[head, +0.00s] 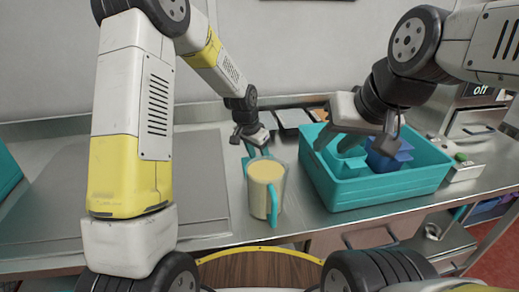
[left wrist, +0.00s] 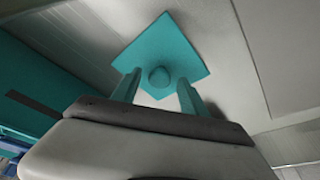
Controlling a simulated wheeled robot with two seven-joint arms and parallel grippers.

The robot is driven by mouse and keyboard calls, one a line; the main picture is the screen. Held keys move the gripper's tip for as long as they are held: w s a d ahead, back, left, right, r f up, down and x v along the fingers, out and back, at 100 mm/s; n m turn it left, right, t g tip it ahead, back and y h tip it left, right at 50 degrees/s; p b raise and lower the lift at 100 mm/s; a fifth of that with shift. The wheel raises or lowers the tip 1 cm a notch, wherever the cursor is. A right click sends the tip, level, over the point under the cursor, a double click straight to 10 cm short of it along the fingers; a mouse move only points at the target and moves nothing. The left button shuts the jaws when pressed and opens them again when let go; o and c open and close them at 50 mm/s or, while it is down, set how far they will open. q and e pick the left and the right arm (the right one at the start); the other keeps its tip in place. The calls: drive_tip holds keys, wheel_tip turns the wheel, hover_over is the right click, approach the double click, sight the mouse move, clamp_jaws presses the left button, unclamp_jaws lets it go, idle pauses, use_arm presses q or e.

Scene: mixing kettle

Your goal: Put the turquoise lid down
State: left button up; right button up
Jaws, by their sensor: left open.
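The turquoise lid (left wrist: 183,50) is a square plate with a round knob, lying flat on the grey metal surface in the left wrist view. My left gripper (left wrist: 158,92) is open, its two turquoise fingers apart on either side of the knob. In the head view the left gripper (head: 254,148) is low over the counter behind the jug, and most of the lid is hidden there. My right gripper (head: 356,146) is over the turquoise crate, fingers apart, above a turquoise cup (head: 345,165); contact with it cannot be told.
The turquoise crate (head: 385,190) holds the cup and blue containers (head: 390,156). The counter (head: 205,185) left of the jug is clear.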

use_arm(q)
drive_tip(key=s+a+r+n+t, duration=0.1)
drive_tip(key=s+a+r, duration=0.25)
drive_tip(key=r, duration=0.35)
drive_tip(key=s+a+r+n, duration=0.1)
drive_tip(key=s+a+r, duration=0.1)
drive_tip(key=s+r, duration=0.35)
drive_tip(key=s+a+r+n+t, duration=0.1)
drive_tip(key=s+a+r, duration=0.2)
drive_tip(key=r, duration=0.5)
drive_tip(key=s+a+r+n, duration=0.1)
drive_tip(key=s+a+n, duration=0.1)
drive_tip(key=s, duration=0.6)
drive_tip(key=s+a+r+n+t, duration=0.1)
drive_tip(key=s+a+n, duration=0.1)
drive_tip(key=s, duration=0.5)
drive_tip(key=shift+s+a+r+n+t, duration=0.3)
drive_tip(key=shift+s+a+r+n, duration=0.1)
drive_tip(key=shift+a, duration=0.25)
